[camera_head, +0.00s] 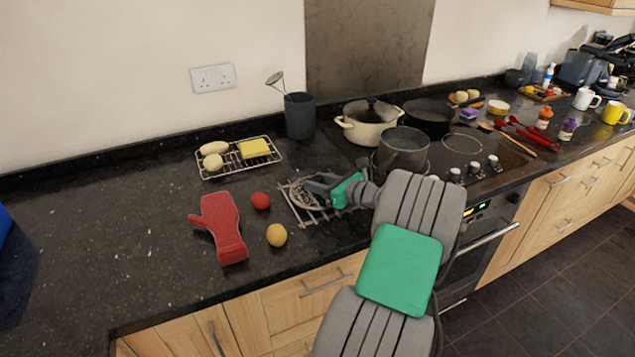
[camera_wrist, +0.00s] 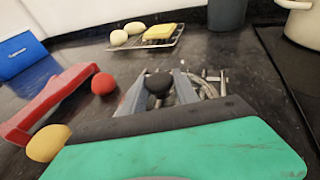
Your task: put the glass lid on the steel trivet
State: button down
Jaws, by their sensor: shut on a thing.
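My gripper (camera_head: 318,187) is over the steel trivet (camera_head: 312,218) on the dark worktop, left of the hob. In the wrist view its fingers (camera_wrist: 157,86) are closed on the black knob of the glass lid (camera_wrist: 158,82). In the head view the clear lid (camera_head: 301,196) shows as a round rim over the trivet's bars, partly hidden by the gripper. The trivet's bars also show right of the fingers in the wrist view (camera_wrist: 217,76). I cannot tell whether the lid touches the trivet or is slightly above it.
A red oven mitt (camera_head: 222,228), a red ball-like item (camera_head: 261,200) and a yellow one (camera_head: 276,235) lie left of the trivet. A wire rack (camera_head: 240,168) with food is behind. A grey saucepan (camera_head: 403,150) and cream pot (camera_head: 369,130) stand right.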

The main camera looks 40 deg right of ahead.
jog(key=c, duration=0.9)
grip_release()
jog(key=v, duration=1.2)
jog(key=shift+r+b, duration=0.1)
jog(key=shift+b, duration=0.2)
